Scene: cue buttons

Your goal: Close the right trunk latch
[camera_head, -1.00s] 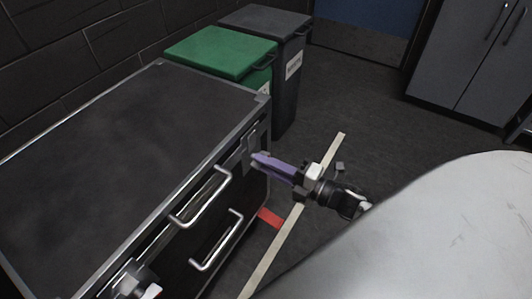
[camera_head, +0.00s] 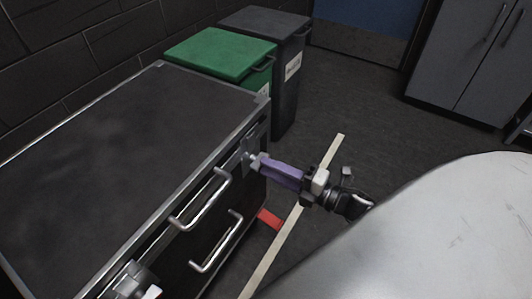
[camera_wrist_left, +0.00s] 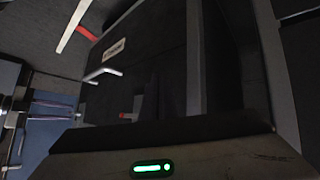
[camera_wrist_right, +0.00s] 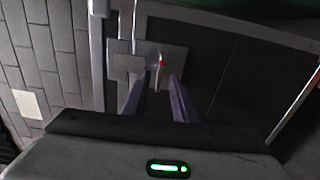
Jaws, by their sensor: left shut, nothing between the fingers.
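The right trunk latch (camera_head: 249,150) is a grey metal plate near the far right corner of the dark trunk (camera_head: 140,110). A small bright metal piece sticks out from it. My right gripper (camera_head: 261,162) has purple fingers pointing at the latch, with their tips close to that piece; contact is unclear. In the right wrist view the two fingers (camera_wrist_right: 159,78) stand apart, with the latch plate (camera_wrist_right: 176,55) and a small red dot ahead of them. My left gripper (camera_wrist_left: 172,100) is dark and hard to make out in its wrist view, shut and empty.
Two silver handles (camera_head: 203,200) (camera_head: 220,245) stick out from the trunk front. A green-lidded bin (camera_head: 220,55) and a dark bin (camera_head: 287,80) stand behind the trunk. Open floor with a pale tape line (camera_head: 290,235) and red tape (camera_head: 269,218) lies to the right.

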